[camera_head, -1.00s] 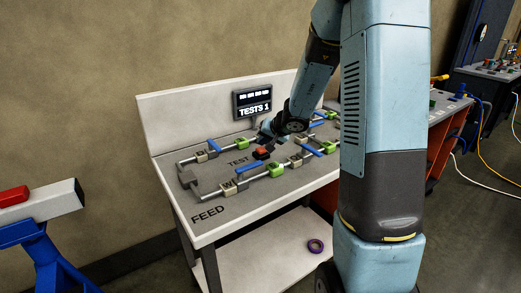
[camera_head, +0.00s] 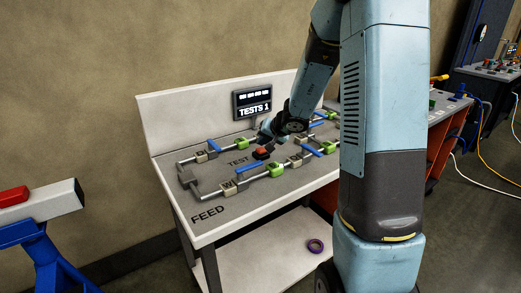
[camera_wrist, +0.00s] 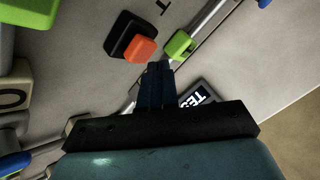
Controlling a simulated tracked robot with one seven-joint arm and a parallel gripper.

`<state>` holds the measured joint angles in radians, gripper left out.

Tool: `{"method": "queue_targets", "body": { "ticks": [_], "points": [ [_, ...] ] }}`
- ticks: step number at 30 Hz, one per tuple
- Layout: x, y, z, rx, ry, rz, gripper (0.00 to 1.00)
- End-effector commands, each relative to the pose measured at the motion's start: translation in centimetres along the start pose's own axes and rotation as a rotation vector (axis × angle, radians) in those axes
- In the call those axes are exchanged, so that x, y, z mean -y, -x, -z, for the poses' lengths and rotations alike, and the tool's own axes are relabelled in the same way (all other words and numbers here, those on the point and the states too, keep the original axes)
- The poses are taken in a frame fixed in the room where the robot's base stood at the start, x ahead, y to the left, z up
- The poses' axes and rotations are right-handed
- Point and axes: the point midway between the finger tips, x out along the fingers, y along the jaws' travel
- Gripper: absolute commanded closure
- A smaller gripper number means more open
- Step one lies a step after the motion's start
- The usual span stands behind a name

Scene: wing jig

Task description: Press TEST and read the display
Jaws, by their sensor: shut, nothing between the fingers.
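The red TEST button (camera_head: 262,150) sits on a dark base on the bench panel, right of the printed word TEST. In the wrist view the orange-red button (camera_wrist: 141,49) stands up from its black base. My gripper (camera_wrist: 157,66) is shut and empty, its fingertips just beside the button in that view; I cannot tell its height above the panel. In the head view my gripper (camera_head: 265,138) is just behind the button. The display (camera_head: 253,103) shows "TESTS 1" below a row of several white blocks. Part of the display (camera_wrist: 202,96) shows behind my fingers in the wrist view.
Pipes with green, beige and blue fittings (camera_head: 243,169) run around the button on the bench (camera_head: 225,213). A purple ring (camera_head: 315,246) lies on the lower shelf. A blue stand (camera_head: 45,255) with a red-topped beam is at left. Cables lie on the floor at right.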

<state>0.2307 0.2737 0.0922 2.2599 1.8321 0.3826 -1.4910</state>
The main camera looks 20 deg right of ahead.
Motion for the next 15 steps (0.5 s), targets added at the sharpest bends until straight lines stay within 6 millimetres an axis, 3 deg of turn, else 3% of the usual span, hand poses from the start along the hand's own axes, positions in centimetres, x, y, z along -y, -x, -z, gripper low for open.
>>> {"method": "queue_targets", "body": {
  "ticks": [15],
  "points": [
    [-0.33,-0.52,-0.34,0.000,0.000,0.000,1.00]
  ]
}}
